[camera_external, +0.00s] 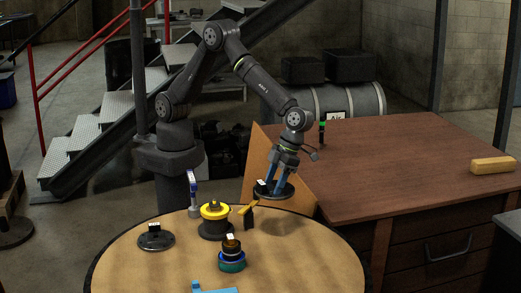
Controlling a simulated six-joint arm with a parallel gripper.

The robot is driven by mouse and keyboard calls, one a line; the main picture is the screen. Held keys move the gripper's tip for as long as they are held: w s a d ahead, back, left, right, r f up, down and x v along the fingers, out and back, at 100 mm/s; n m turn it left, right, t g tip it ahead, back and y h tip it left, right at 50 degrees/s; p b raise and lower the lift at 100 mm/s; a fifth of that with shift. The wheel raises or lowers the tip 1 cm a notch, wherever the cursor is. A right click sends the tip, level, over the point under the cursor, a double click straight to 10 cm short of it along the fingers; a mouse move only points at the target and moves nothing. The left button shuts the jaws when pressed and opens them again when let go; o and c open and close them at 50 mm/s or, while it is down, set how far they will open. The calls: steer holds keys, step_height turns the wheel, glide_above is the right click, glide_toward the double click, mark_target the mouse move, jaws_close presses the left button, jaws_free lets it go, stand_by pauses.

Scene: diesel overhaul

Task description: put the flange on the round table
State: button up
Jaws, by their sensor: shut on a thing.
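My gripper (276,182) points down with its blue fingers shut on a dark round flange (286,193) with a small white tag. The flange is held about level, in front of the wooden desk's left side and by the back right edge of the round table (310,255). It appears to be above the tabletop, though the exact gap cannot be told. The fingertips are partly hidden by the flange. A similar dark disc with a white tag (156,238) lies at the left of the round table.
The round table also bears a yellow-topped dark spool (215,222), a stacked part with a teal base (232,260), a yellow-and-black tool (249,215) and a blue item (214,290) at the front. Its right side is clear. The desk (400,165) stands behind right, with a yellow block (493,165).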

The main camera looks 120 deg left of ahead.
steer(key=s+d+m+g+y, duration=0.15)
steer(key=s+d+m, duration=0.35)
steer(key=s+d, duration=0.5)
steer(key=s+d+m+y, duration=0.2)
steer(key=s+d+m, duration=0.35)
steer(key=d, duration=0.85)
steer(key=s+d+m+t+y, duration=0.15)
steer(key=s+d+m, duration=0.35)
steer(key=s, duration=0.5)
steer(key=s+d+m+y, duration=0.2)
steer(key=s+d+m, duration=0.2)
steer(key=s+d, duration=0.45)
glide_above(145, 265)
steer(key=d, duration=0.1)
steer(key=f, duration=1.1)
steer(key=shift+w+f, duration=0.25)
steer(key=shift+w, duration=0.15)
steer(key=shift+w+f, duration=0.1)
steer(key=shift+f, duration=1.9)
steer(key=shift+f, duration=0.1)
steer(key=o, duration=1.4)
steer(key=shift+f, duration=0.1)
